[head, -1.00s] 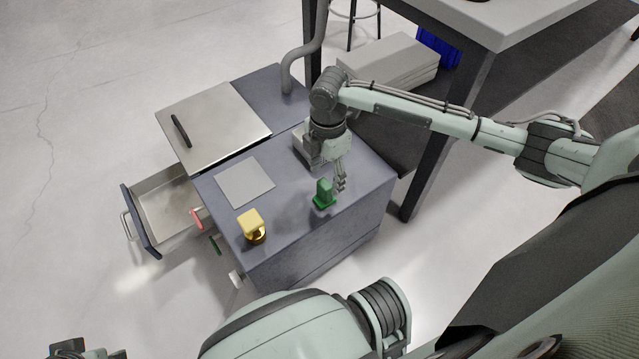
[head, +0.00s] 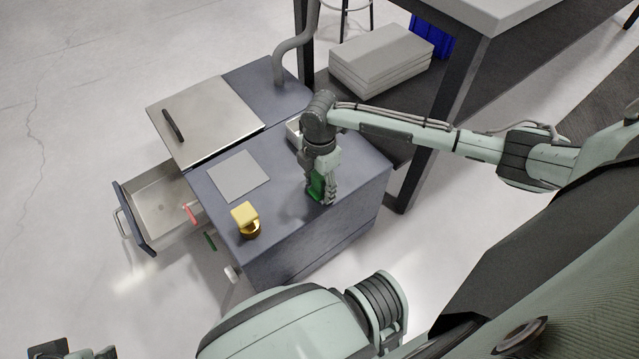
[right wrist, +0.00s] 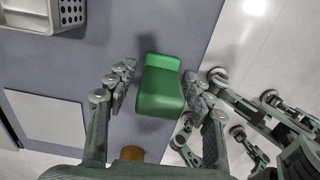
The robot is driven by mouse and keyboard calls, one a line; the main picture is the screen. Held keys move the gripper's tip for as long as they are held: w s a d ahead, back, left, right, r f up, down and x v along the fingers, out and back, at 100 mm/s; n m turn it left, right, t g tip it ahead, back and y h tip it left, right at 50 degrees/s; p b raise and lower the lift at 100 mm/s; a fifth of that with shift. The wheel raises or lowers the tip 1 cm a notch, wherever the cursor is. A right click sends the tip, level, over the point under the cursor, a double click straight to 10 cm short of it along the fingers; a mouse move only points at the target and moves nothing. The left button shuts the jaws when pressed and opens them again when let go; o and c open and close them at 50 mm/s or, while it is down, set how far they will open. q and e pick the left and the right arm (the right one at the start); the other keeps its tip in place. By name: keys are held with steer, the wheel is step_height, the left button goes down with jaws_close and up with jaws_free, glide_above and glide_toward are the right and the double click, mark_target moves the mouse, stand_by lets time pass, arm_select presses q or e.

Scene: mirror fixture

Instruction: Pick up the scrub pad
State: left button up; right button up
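The green scrub pad (head: 317,184), a block with a narrower upper part, stands on the grey cabinet top near its right front edge. It also shows in the right wrist view (right wrist: 160,88). My right gripper (head: 320,192) is lowered over it from above. In the right wrist view its fingers (right wrist: 158,85) are open, one on each side of the pad. A narrow gap shows on the left side; on the right the fingers are very close and contact is unclear. My left gripper (head: 75,352) shows only partly at the bottom left corner, and its fingertips are not clear.
A yellow block (head: 244,214) on an amber round base stands left of the pad. A flat grey plate (head: 238,176) lies behind it. A metal caddy (right wrist: 45,12) is near my right gripper. An open drawer (head: 160,205) juts out left. A workbench leg (head: 440,120) stands right.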

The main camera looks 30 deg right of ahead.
mark_target(313, 175)
jaws_close()
steer(key=shift+r, duration=0.55)
step_height(313, 175, up, 2)
steer(key=shift+r+p, duration=0.25)
steer(key=shift+p, duration=0.15)
steer(key=shift+w+a+r, duration=0.3)
steer(key=shift+a+r, duration=0.3)
steer(key=shift+r, duration=0.1)
arm_select(q)
steer(key=f, duration=0.3)
steer(key=shift+a+g+p, duration=0.3)
steer(key=shift+a, duration=0.05)
arm_select(e)
steer(key=w+a+r, duration=0.4)
steer(key=a+r, duration=0.2)
steer(key=a, duration=0.3)
steer(key=shift+a, duration=0.25)
